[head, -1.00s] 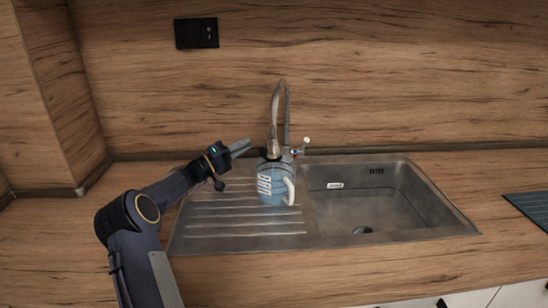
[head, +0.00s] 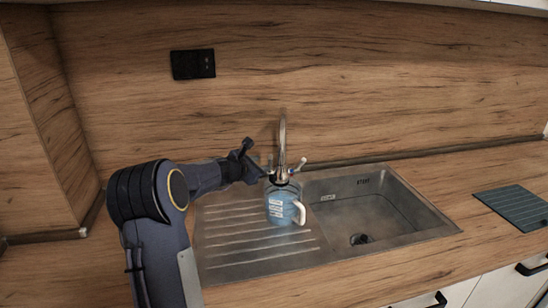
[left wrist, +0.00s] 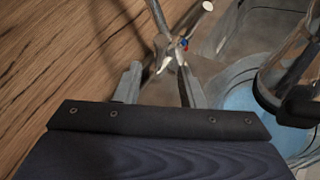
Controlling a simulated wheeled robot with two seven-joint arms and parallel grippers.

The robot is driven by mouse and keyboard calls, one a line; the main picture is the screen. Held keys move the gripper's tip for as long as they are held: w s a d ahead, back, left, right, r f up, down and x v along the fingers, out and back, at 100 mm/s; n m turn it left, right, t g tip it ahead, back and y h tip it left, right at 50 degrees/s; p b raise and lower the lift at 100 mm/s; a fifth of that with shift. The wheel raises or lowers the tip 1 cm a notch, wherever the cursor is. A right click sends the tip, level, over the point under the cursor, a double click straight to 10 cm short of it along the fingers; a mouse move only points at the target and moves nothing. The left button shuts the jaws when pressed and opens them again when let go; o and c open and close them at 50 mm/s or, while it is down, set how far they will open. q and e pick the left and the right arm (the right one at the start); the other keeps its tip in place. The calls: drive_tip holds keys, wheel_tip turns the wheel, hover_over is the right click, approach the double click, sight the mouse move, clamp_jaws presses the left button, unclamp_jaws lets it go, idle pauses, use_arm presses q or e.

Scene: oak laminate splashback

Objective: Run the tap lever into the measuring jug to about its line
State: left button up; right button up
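The measuring jug (head: 280,207), clear with bluish contents, white markings and a pale handle on the right, stands upright below the tap's spout, at the drainer's edge beside the bowl. Its bluish inside shows in the left wrist view (left wrist: 243,100). The tap (head: 283,140) rises behind it. Its lever (head: 299,165), with a pale knob, points up and right; the knob shows in the left wrist view (left wrist: 207,6). My left gripper (left wrist: 158,80) is open, its fingers apart either side of the tap's base in that picture; contact cannot be told. The jug's line is not legible. My right gripper is out of view.
The steel sink's ribbed drainer (head: 235,238) lies left of the jug, and its empty-looking bowl (head: 375,207) right. A dark ridged mat (head: 515,206) lies on the worktop at right. The wooden splashback stands close behind the tap. A black socket (head: 193,64) is on it.

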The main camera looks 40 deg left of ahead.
sight(269, 162)
use_arm(q)
drive_tip(key=shift+w+n, duration=0.3)
drive_tip(key=shift+w, duration=0.15)
drive_tip(key=p+x, duration=0.2)
drive_tip(key=x, duration=0.5)
drive_tip(key=shift+f, duration=0.15)
clamp_jaws()
